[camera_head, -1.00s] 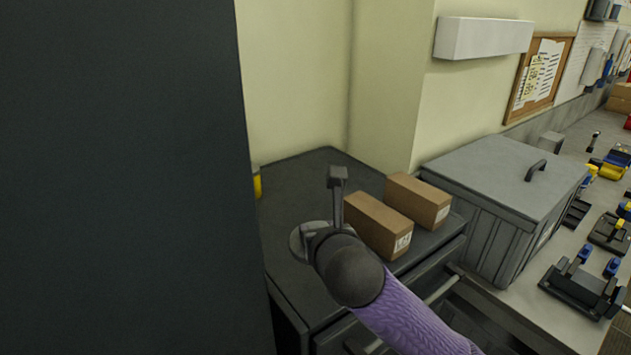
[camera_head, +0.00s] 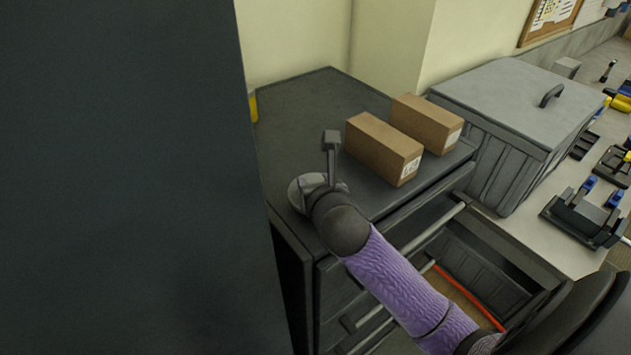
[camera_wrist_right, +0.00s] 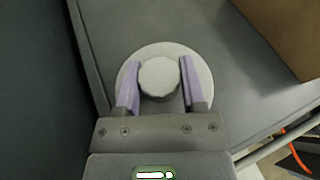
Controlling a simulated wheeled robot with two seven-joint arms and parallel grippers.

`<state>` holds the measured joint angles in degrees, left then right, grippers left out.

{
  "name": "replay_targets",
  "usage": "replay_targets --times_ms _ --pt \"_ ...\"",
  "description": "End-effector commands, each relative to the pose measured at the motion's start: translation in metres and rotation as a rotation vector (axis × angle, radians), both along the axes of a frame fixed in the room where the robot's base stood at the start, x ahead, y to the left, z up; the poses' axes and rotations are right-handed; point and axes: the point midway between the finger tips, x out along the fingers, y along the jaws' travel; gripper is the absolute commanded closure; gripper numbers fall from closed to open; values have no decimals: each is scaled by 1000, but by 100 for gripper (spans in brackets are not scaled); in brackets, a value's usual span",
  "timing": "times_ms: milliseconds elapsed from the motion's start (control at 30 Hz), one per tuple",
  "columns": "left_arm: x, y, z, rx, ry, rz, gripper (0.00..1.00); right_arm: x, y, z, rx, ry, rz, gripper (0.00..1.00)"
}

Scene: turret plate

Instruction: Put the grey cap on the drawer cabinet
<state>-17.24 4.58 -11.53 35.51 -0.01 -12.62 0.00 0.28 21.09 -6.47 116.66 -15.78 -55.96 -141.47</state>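The grey cap (camera_wrist_right: 207,82), a round light disc with a scalloped knob (camera_wrist_right: 159,77), is at the front left corner of the drawer cabinet (camera_head: 290,105). It also shows in the head view (camera_head: 300,190), partly covered by my right gripper (camera_head: 325,188). In the right wrist view my right gripper (camera_wrist_right: 160,75) has its two purple fingers against both sides of the knob. The disc looks flat against or just above the dark cabinet top; the contact underneath is hidden. My left gripper is not in view.
Two cardboard boxes (camera_head: 385,148) (camera_head: 427,123) sit on the cabinet top, right of the cap. An open drawer (camera_head: 470,270) holds something orange-red. A lidded grey bin (camera_head: 520,105) stands on the bench at right. A dark panel (camera_head: 120,180) fills the left. The cabinet top's back is clear.

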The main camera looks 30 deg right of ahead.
Motion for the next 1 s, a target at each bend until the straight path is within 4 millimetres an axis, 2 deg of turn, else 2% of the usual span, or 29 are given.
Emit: replay_targets --times_ms 33,167,467,567,833,900,1000 --pt "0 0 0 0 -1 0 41 0 0 0 -1 0 0 40" --pt "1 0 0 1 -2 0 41 0 0 0 0 1 0 14" --pt "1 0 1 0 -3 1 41 -3 1 3 0 1 0 14" --pt "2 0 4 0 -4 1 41 -17 5 9 -3 2 2 14" --pt "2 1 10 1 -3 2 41 -79 26 37 0 1 2 14" --pt "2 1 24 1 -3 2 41 -92 30 46 1 6 1 14" --pt "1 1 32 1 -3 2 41 -102 33 50 1 2 0 14"
